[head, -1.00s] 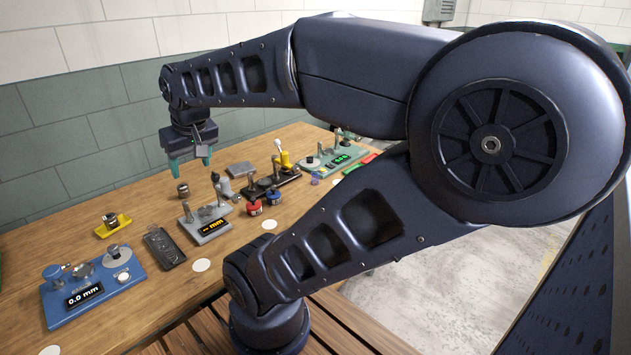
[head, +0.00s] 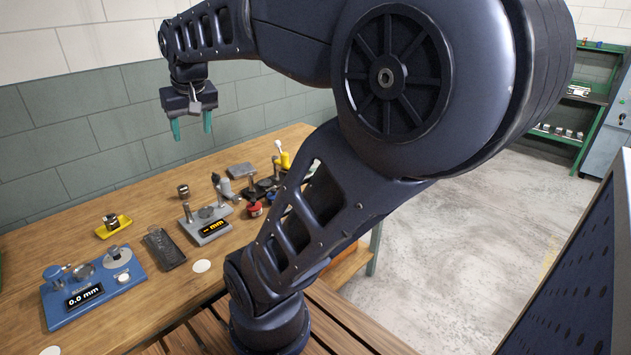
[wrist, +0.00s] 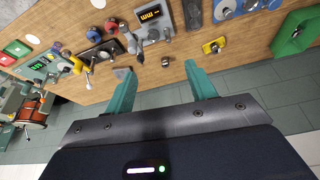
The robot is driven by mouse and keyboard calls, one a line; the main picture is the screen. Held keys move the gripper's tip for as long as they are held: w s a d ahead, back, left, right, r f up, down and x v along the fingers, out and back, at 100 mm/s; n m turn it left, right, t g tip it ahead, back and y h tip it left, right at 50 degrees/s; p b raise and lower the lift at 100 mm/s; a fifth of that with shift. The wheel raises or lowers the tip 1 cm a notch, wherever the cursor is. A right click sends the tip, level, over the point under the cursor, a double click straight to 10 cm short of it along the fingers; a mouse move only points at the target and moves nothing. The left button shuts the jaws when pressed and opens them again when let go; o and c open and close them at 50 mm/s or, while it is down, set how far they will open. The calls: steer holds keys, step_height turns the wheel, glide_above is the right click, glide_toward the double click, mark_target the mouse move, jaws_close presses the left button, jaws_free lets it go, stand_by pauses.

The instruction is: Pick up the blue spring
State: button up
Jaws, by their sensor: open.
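My gripper (head: 192,128) is open and empty, raised above the back of the wooden bench in the head view. Its two teal fingers also show apart in the wrist view (wrist: 158,68), pointing toward the bench below. I cannot clearly make out the blue spring. A small blue part (wrist: 93,36) beside a black fixture shows in the wrist view, but it is too small to tell what it is. My arm hides the right part of the bench in the head view.
The wooden bench (head: 60,230) holds a blue gauge (head: 62,312), a grey gauge (head: 208,232), a dark tray (head: 165,250), a yellow holder (head: 113,227) and a small metal cup (head: 183,191). A tiled wall (head: 70,110) stands behind. Bare wood lies around the cup.

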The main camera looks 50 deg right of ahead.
steer(key=w+d+r+m+g+h, duration=0.1)
steer(key=w+d+m, duration=0.3)
steer(key=d, duration=0.6)
steer(key=w+d+r+m, duration=0.1)
steer(key=w+d, duration=0.5)
steer(key=d, duration=0.5)
steer(key=s+d+f+m+g+h, duration=0.1)
steer(key=s+d+f+m, duration=0.15)
steer(key=d, duration=1.15)
steer(key=s+d+f+m+g, duration=0.1)
steer(key=d+m, duration=0.2)
steer(key=d, duration=1)
steer(key=shift+n, duration=0.35)
steer(key=shift+s+a+f+x, duration=0.35)
steer(key=shift+a+x, duration=0.5)
steer(key=shift+x, duration=5.35)
steer(key=shift+s+a+f+x, duration=0.1)
steer(key=shift+s+a+x, duration=0.5)
steer(key=shift+x, duration=5.6)
steer(key=shift+s+a+f+x, duration=0.25)
steer(key=shift+a+x, duration=0.8)
steer(key=shift+x, duration=5.1)
steer(key=c, duration=1.1)
steer(key=shift+o, duration=0.2)
steer(key=shift+r, duration=0.15)
